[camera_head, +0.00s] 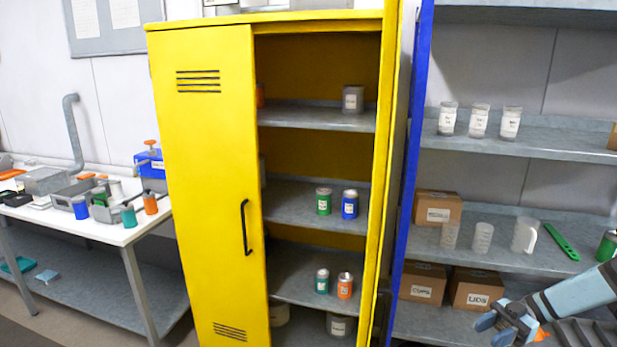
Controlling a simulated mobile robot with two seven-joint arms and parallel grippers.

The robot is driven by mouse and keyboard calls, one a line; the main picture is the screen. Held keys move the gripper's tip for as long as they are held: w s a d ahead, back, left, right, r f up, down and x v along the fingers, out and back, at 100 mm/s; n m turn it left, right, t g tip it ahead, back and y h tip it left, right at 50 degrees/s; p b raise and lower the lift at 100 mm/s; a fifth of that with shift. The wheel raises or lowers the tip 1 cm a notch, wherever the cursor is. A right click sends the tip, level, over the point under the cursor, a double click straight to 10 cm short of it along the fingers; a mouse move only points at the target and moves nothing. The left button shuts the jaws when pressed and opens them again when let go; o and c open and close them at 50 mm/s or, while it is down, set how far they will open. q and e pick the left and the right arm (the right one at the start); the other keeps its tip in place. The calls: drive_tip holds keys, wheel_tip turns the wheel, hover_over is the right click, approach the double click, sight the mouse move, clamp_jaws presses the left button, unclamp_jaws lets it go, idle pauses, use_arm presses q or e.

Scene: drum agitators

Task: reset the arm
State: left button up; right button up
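My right gripper (496,330) is at the lower right, at the end of my light-blue and grey arm. Its two blue fingertips are apart, and I see nothing between them. It is in front of the lower part of the grey shelf rack. My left gripper is not in this view.
A yellow cabinet (205,150) stands in the middle, its right side open onto shelves with cans and jars. The grey rack (570,145) at right holds jars, beakers, a green tool (561,241) and cardboard boxes (422,283). A white workbench (95,228) with cans and bins stands at left.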

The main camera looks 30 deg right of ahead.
drive_tip(key=w+a+f+m+t+h+p, duration=0.1)
drive_tip(key=a+f+m+t, duration=0.15)
drive_tip(key=a+f, duration=0.7)
drive_tip(key=w+a+f+m+t+h, duration=0.1)
drive_tip(key=a+f+t+h, duration=0.15)
drive_tip(key=a+f, duration=0.7)
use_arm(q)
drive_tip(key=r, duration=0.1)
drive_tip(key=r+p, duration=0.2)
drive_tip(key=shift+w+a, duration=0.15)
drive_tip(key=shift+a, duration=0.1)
use_arm(e)
drive_tip(key=a+r+m+t+h, duration=0.1)
drive_tip(key=a+m+h, duration=0.8)
drive_tip(key=a, duration=1.6)
drive_tip(key=shift+r+t+h, duration=0.2)
drive_tip(key=shift+t+h, duration=0.3)
drive_tip(key=shift+h, duration=0.45)
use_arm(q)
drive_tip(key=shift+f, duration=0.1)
use_arm(e)
drive_tip(key=shift+d, duration=0.15)
